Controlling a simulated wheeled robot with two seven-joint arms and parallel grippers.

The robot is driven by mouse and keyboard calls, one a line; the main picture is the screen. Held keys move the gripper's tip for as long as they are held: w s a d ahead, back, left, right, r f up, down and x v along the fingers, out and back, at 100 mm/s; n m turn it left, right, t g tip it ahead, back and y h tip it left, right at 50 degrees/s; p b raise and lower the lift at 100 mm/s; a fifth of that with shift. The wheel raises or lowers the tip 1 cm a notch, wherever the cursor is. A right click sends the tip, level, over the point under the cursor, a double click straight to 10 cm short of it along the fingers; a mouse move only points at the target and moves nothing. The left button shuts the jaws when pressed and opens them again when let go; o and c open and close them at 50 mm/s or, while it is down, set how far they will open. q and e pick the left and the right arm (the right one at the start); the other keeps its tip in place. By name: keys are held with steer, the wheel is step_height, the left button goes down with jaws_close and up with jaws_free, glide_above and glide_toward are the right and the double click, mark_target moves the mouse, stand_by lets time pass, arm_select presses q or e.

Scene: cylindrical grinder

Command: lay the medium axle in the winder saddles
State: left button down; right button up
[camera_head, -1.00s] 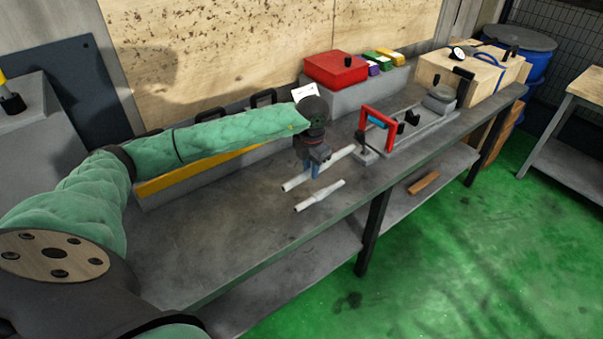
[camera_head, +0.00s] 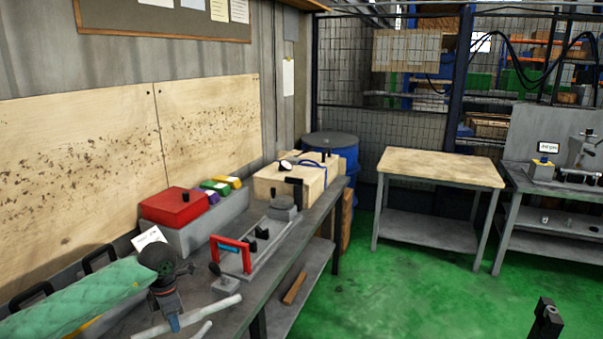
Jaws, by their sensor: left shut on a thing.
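My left gripper (camera_head: 172,322) is at the lower left, with its blue fingertips shut on a long pale axle (camera_head: 225,303) that lies across them. The lower part of this axle is partly cut by the picture edge. A second pale axle (camera_head: 203,331) shows just beside it at the bottom edge. I cannot tell by size which one is the medium. A grey fixture with a red frame (camera_head: 230,256) stands on the bench ahead of the gripper; I cannot tell whether it has the winder saddles. A dark part at lower right, likely my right gripper (camera_head: 547,318), shows no clear jaw state.
A red box (camera_head: 176,208) sits on a grey block behind the bench fixture. A wooden box (camera_head: 290,181) and blue drum (camera_head: 333,150) are beyond. A wooden-topped table (camera_head: 440,166) and a bench with a machine (camera_head: 583,160) stand at right. Green floor between is clear.

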arm_select(q)
steer(key=m, duration=0.3)
steer(key=shift+d+r+m, duration=0.15)
steer(key=shift+d+m, duration=0.05)
steer(key=shift+m, duration=0.2)
steer(key=shift+d+m, duration=0.25)
steer(key=shift+m, duration=0.85)
steer(key=s+d+f+m, duration=0.1)
steer(key=d+m, duration=0.1)
steer(key=m, duration=0.3)
steer(key=s+d+f+m, duration=0.2)
steer(key=m, duration=0.3)
steer(key=s+d+f+m, duration=0.1)
steer(key=s+d+m, duration=0.1)
steer(key=m, duration=0.3)
steer(key=shift+s+d+f, duration=0.15)
steer(key=shift+d+f, duration=0.15)
steer(key=shift+d, duration=0.05)
steer(key=shift+s+d+r+m, duration=0.1)
steer(key=shift+s+d+m, duration=0.35)
steer(key=shift+d+m, duration=0.35)
steer(key=shift+s+d+r+m, duration=0.15)
steer(key=shift+s+d+m, duration=0.4)
steer(key=shift+d, duration=0.4)
steer(key=shift+s+d+r+m, duration=0.1)
steer(key=shift+s+d+m, duration=0.25)
steer(key=shift+d+m, duration=0.5)
